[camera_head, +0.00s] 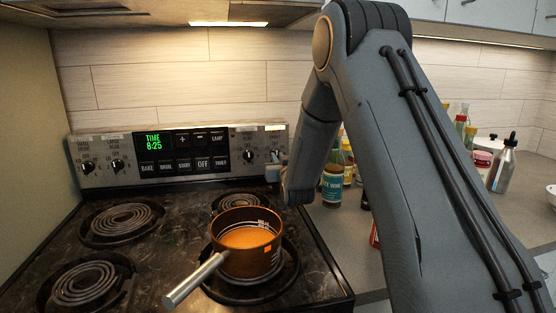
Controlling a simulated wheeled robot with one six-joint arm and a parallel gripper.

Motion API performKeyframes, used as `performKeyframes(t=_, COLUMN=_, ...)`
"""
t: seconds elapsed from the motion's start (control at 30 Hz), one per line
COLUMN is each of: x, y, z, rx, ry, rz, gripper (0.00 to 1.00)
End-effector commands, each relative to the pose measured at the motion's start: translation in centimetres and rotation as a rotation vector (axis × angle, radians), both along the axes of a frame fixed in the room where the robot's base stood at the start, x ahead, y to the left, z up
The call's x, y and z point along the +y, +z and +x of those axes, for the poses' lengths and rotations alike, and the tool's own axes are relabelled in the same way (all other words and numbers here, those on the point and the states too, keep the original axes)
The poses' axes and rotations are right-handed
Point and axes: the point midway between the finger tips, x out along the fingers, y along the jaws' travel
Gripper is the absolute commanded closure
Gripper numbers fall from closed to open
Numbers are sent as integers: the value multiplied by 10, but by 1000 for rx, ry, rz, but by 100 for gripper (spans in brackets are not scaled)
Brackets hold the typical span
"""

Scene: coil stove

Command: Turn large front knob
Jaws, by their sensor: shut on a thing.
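The coil stove's upright back panel (212,180) carries the knobs and a display. My arm comes down on the right, and my gripper (273,170) is at the panel's right end. It is small in view and is shut on the rightmost knob, which it mostly hides. Another right-hand knob (249,156) is just left of it, uncovered. Two more knobs, the far-left knob (88,168) and the one beside it (117,166), are at the panel's left end. The knob's angle under my gripper cannot be told.
An orange-brown pot (247,258) stands on the front right coil, its handle (194,281) pointing front-left. The left coils (122,218) are bare. Bottles (332,187) stand on the counter right of the stove, partly behind my arm. A metal bottle (503,165) is farther right.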

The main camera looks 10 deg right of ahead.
Motion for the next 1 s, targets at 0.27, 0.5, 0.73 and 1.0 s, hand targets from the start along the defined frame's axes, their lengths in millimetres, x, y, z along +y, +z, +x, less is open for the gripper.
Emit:
performKeyframes(t=0.27, x=0, y=-1, z=0, rx=2, ry=0, rz=-1, gripper=70)
performKeyframes(t=0.5, x=0, y=0, z=-1, rx=1, ry=0, rz=-1, gripper=70)
performKeyframes(t=0.73, x=0, y=-1, z=-25, rx=1, ry=0, rz=-1, gripper=70)
performKeyframes(t=1.0, x=0, y=-1, z=-66, rx=1, ry=1, rz=-1, gripper=70)
